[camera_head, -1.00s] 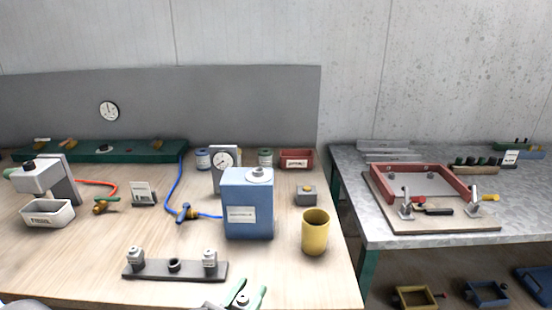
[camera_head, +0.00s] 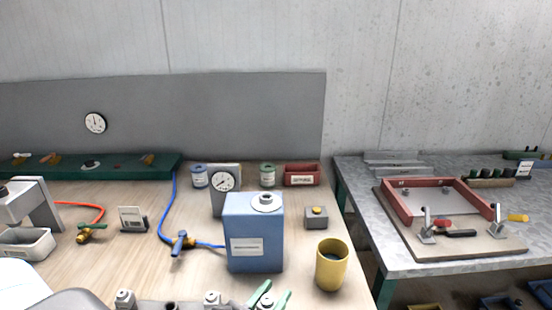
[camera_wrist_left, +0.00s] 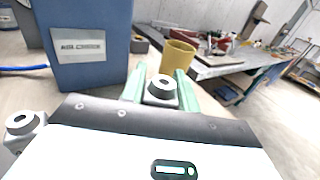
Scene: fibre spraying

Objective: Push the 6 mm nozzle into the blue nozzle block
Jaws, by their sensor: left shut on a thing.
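The blue nozzle block (camera_head: 255,240) stands upright on the wooden table, with a pale label on its front and a round grey piece on top. It also shows at upper left in the left wrist view (camera_wrist_left: 85,45). My left gripper (camera_head: 268,298) has green fingers and is shut on a small grey nozzle (camera_wrist_left: 162,89), which shows between the fingers in the left wrist view. Its size marking cannot be read. The gripper is in front of the block and apart from it. My right gripper is not in view.
A dark nozzle rack (camera_head: 192,306) with grey nozzles lies at the front edge, partly cut off. A yellow cup (camera_head: 332,266) stands right of the block. A blue hose with a valve (camera_head: 180,243) is on its left, and a dial gauge (camera_head: 223,182) is behind.

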